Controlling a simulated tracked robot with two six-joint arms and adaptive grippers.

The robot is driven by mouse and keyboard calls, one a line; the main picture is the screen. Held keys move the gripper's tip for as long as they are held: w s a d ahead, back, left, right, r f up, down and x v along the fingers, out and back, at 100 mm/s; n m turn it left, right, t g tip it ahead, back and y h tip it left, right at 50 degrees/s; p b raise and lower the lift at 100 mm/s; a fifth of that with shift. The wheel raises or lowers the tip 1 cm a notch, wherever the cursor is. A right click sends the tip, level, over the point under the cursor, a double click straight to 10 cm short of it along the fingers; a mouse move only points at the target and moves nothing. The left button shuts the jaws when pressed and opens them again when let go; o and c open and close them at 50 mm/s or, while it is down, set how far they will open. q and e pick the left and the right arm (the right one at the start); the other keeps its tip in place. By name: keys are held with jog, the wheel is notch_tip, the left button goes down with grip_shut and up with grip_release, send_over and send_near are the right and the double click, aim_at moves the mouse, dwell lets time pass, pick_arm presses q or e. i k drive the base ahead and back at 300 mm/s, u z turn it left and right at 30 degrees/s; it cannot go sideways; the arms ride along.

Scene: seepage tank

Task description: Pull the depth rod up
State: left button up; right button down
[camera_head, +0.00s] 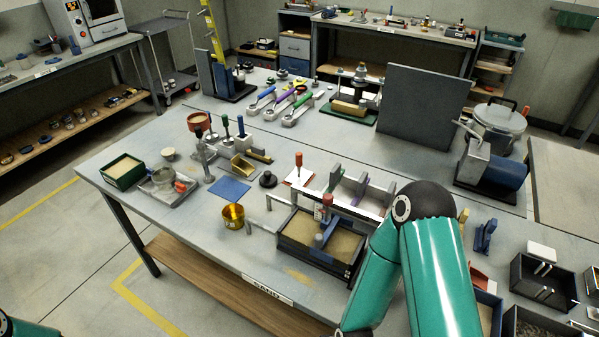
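The seepage tank (287,253) is a dark open box of sand near the table's front edge, right of the middle. A blue divider (322,252) crosses the sand. An upright piece with a red top (327,199) and a pale, marked strip below it stands at the tank's back; it looks like the depth rod, but its lower end cannot be made out. My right arm bends close to the tank's right side, and its gripper is not in view. Only a bit of my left arm shows at the bottom left corner; its gripper is not in view.
A yellow cup (233,217) and a blue mat (230,188) lie left of the tank. A white-edged rack (342,193) stands close behind it. A grey upright panel (427,105) and a blue motor (505,178) stand farther back.

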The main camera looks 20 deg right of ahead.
aim_at(328, 197)
jog(key=z, duration=0.35)
jog(key=k, duration=1.5)
jog(key=u, duration=0.45)
jog(key=i, duration=1)
jog(key=z, duration=0.1)
